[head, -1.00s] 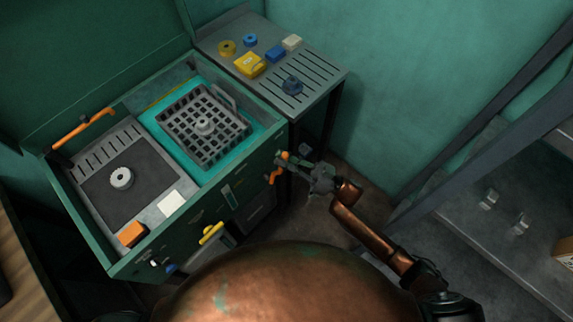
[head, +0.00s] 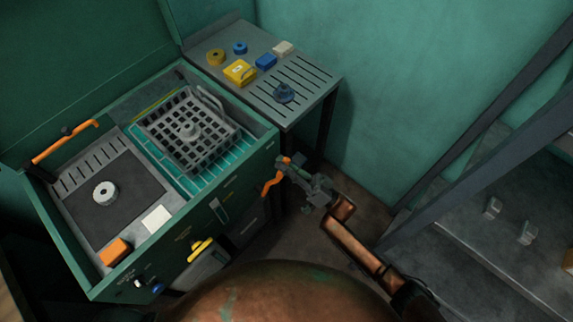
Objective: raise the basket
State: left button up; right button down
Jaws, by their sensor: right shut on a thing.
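The grey mesh basket (head: 222,128) is in the right-hand bay of the green washer cabinet. It stands above the teal liquid (head: 215,172), which shows along its near side. A grey flanged part (head: 188,132) sits in the basket. An orange lever (head: 269,187) is on the cabinet's right side. My right gripper (head: 286,163) is shut on the lever's upper end. The fingers partly hide that end. My left gripper is out of view.
A grey ring (head: 105,192) lies on the dark mat of the left bay, near an orange block (head: 115,252). The slatted side table (head: 300,78) holds several small yellow, blue and white items. Dark metal framing (head: 440,170) stands at the right.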

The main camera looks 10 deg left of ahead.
jog(key=shift+d+f, duration=0.1)
jog(key=c, duration=2)
grip_release()
jog(key=shift+d, duration=0.1)
jog(key=shift+c, duration=0.2)
jog(key=shift+o, duration=1.1)
jog(key=v, duration=1.1)
jog(key=shift+d+f, duration=0.2)
jog(key=shift+d, duration=0.15)
jog(key=shift+s, duration=0.15)
